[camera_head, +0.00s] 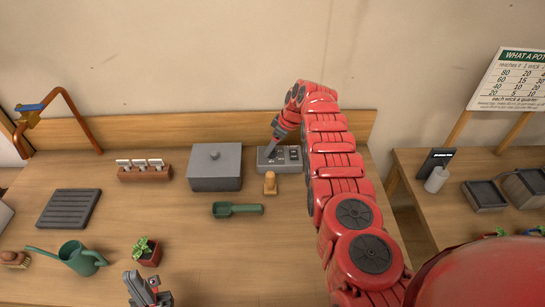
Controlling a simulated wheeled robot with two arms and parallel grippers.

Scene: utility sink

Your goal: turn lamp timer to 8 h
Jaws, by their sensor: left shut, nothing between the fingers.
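A small grey box with dark dials on its top, which looks like the lamp timer (292,154), sits toward the back of the wooden table. Its markings are too small to read. My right gripper (273,150) points down at the left part of this box and hides some of it. I cannot tell whether it touches a dial or how its fingers stand. My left gripper (148,298) is at the bottom edge of the view, shut and empty, well away from the box.
A grey lidded box (215,168) stands just left of the timer. A small tan wooden object (270,183) and a green scoop (237,210) lie in front. A potted plant (147,251) and watering can (80,258) are near my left gripper.

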